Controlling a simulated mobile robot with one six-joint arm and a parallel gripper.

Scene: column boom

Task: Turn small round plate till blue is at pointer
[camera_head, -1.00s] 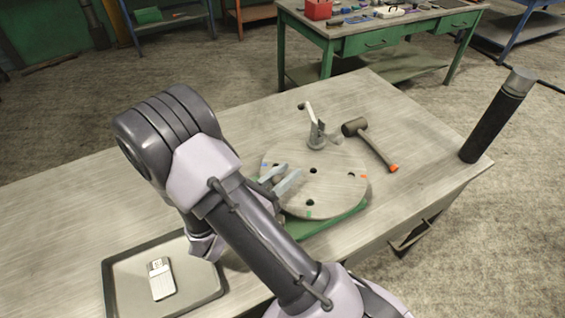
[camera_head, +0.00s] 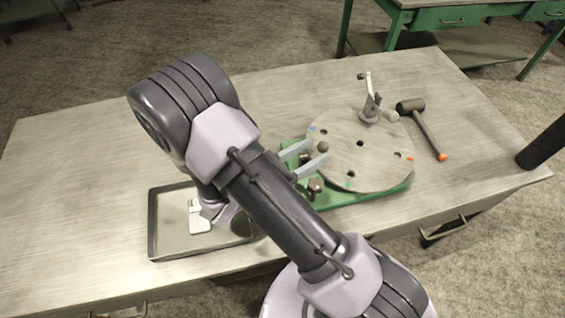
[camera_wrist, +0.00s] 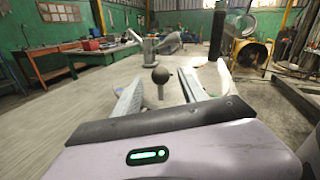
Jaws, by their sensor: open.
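The round grey plate (camera_head: 375,170) lies flat on a green base (camera_head: 345,199) on the bench. Its rim carries a blue mark (camera_head: 314,129) at the left, a green mark (camera_head: 349,184) at the front and an orange mark (camera_head: 409,157) at the right. A dark ball knob (camera_head: 323,147) stands near the plate's left edge. My gripper (camera_head: 320,149) is open, its two pale fingers reaching in from the left on either side of the knob. In the wrist view, the knob (camera_wrist: 160,75) on its thin stem shows between the spread fingers. I cannot make out a pointer for certain.
A grey clamp with a pale lever (camera_head: 371,104) stands at the plate's back edge. A mallet (camera_head: 424,125) lies to its right. A tray (camera_head: 153,226) with a pale device (camera_head: 199,222) is at the left front. A dark post (camera_head: 543,147) stands at the right corner.

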